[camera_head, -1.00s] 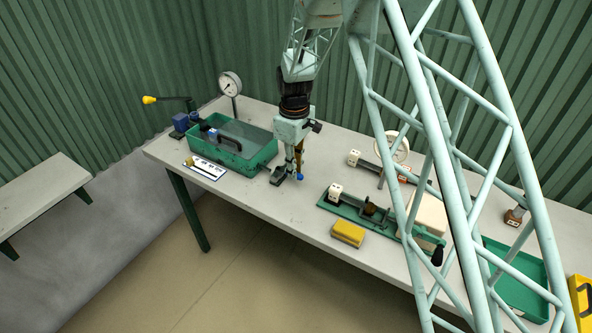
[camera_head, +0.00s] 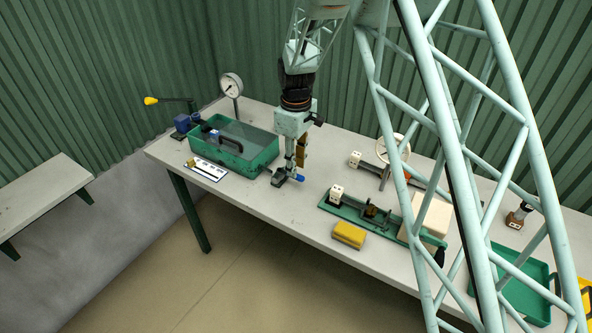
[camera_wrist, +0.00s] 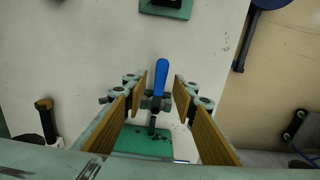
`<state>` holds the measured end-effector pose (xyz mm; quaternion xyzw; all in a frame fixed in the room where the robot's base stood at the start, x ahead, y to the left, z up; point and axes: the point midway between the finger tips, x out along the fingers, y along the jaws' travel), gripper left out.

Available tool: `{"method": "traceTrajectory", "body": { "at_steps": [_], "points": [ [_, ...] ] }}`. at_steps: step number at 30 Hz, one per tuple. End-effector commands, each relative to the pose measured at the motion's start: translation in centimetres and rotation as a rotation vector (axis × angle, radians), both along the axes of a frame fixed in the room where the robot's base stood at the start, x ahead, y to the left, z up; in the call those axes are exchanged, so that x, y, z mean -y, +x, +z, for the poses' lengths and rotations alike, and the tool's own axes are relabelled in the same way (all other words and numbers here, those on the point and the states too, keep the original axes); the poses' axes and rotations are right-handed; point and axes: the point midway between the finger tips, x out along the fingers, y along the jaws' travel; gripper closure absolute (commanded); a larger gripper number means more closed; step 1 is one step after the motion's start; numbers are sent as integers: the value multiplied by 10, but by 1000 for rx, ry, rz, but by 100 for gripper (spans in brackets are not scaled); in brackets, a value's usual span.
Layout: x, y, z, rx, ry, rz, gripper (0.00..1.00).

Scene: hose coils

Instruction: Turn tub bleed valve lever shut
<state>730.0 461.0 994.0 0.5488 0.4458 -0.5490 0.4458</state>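The teal tub (camera_head: 262,160) holds what looks like water and stands on the bench at left. The blue lever (camera_wrist: 160,76) of a grey valve lies between my fingers in the wrist view and points up the picture. In the head view, its blue end (camera_head: 300,178) shows just right of the tub, low near the bench. My gripper (camera_wrist: 160,97) is open, its orange-padded fingers on either side of the lever with a gap each side. In the head view my gripper (camera_head: 293,167) points down at the valve, and its fingers hide part of it.
A white card (camera_head: 208,169) lies before the tub. A pressure gauge (camera_head: 231,85) stands behind it and a yellow-ended handle (camera_head: 151,100) to its left. Right of my gripper are a green jig (camera_head: 343,207) and yellow block (camera_head: 348,235). Bare bench lies between.

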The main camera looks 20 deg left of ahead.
Motion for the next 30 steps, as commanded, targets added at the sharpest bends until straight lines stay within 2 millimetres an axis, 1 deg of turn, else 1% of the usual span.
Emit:
{"method": "traceTrajectory", "body": {
  "at_steps": [1, 9, 15, 22, 30],
  "points": [
    [-1, 1, 8, 2, 2, 0, 74],
    [0, 1, 47, 2, 2, 0, 74],
    [0, 1, 73, 2, 2, 0, 74],
    [0, 0, 89, 1, 1, 0, 74],
    [0, 0, 93, 1, 1, 0, 74]
  ]
}}
